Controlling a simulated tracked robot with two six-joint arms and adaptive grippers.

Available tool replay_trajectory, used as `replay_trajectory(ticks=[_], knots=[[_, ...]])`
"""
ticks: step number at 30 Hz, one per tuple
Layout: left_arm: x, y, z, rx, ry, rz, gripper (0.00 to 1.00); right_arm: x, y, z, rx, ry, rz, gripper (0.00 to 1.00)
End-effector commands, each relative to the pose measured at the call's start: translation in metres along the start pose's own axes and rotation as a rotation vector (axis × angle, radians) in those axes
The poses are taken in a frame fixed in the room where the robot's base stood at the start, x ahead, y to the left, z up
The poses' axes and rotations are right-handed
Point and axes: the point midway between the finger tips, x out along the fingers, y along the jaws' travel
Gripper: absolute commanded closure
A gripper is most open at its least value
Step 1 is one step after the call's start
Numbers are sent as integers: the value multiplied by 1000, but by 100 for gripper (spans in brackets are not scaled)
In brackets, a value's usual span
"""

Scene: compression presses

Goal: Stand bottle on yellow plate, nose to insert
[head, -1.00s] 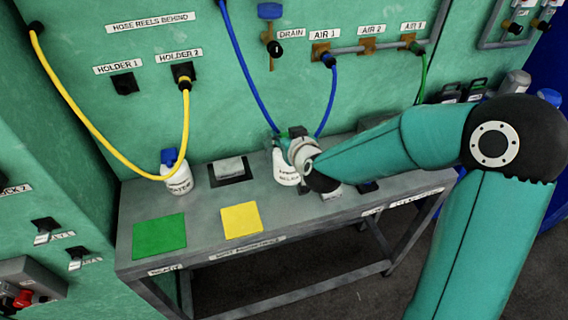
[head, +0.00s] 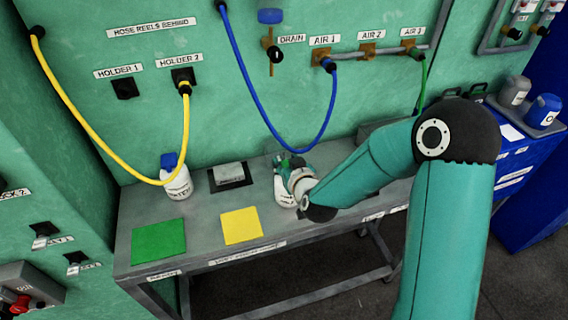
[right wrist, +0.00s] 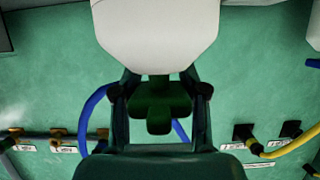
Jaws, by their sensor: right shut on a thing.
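A white bottle with a green spray head (head: 283,191) is in my right gripper (head: 291,169), over the middle of the bench, right of the yellow plate. In the right wrist view its white body (right wrist: 155,35) fills the top and its green head (right wrist: 155,104) is between the two dark fingers (right wrist: 160,90). The fingers are shut on the head. The arm partly hides the bottle in the head view, and I cannot tell which way its nose points. The yellow plate (head: 241,226) lies bare near the bench's front edge. My left gripper is out of view.
A white bottle with a blue head (head: 175,179) stands at the back left of the bench. A green plate (head: 158,239) lies bare left of the yellow one. A grey block on a black pad (head: 229,174) lies behind. Yellow (head: 100,149) and blue (head: 262,110) hoses hang from the wall.

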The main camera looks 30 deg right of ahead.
Motion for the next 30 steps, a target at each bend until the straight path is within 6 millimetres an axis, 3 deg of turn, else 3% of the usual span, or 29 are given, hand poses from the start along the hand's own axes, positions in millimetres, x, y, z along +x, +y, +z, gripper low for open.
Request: replay_trajectory(ticks=[1,5,17,23,28,30], knots=[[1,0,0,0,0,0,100,0,0,0,0,0,0,52],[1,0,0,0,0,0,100,0,0,0,0,0,0,32],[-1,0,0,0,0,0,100,-2,-1,-1,-1,0,-1,32],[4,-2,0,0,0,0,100,-25,-1,-1,-2,2,-3,32],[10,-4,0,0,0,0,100,-63,-2,0,-2,3,-3,32],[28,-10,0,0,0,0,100,-64,0,3,-4,9,5,32]])
